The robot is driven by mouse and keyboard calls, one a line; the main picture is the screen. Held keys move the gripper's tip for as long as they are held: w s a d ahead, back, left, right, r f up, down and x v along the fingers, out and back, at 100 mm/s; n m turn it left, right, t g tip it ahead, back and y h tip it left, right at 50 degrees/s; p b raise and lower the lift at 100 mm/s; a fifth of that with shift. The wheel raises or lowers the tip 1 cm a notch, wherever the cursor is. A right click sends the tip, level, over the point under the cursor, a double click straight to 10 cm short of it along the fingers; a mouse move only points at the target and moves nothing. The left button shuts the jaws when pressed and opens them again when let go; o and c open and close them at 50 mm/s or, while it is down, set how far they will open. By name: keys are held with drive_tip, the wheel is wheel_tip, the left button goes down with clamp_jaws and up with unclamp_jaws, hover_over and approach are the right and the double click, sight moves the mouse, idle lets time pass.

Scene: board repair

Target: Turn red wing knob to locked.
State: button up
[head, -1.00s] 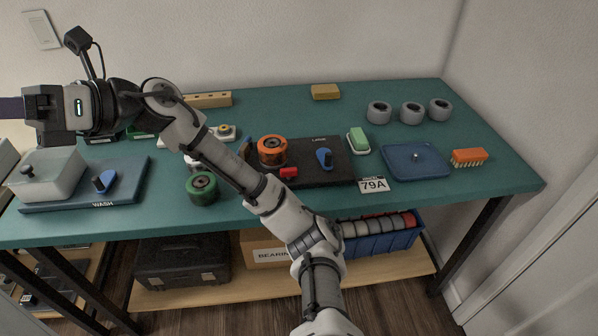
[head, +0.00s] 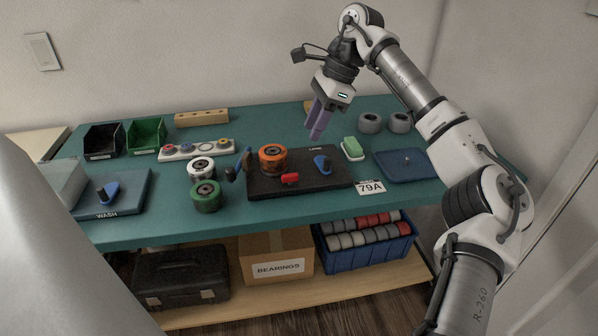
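The red wing knob (head: 290,179) is a small red piece on the front part of a black board (head: 262,187) on the green table, in the head view. It sits in front of an orange wheel (head: 273,158) and left of a blue wing knob (head: 322,164). My gripper (head: 313,131) hangs above and behind the board, purple fingers pointing down, apart from the red knob. No object shows in it. The fingers overlap in this view, so their gap is unclear.
Green (head: 206,195) and white (head: 201,169) wheels stand left of the board. A wash station (head: 112,211) is at left.

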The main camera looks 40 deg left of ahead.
sight(290, 175)
drive_tip(key=x, duration=1.3)
drive_tip(key=shift+a+r, duration=0.1)
drive_tip(key=shift+r, duration=0.05)
drive_tip(key=shift+c, duration=0.3)
clamp_jaws()
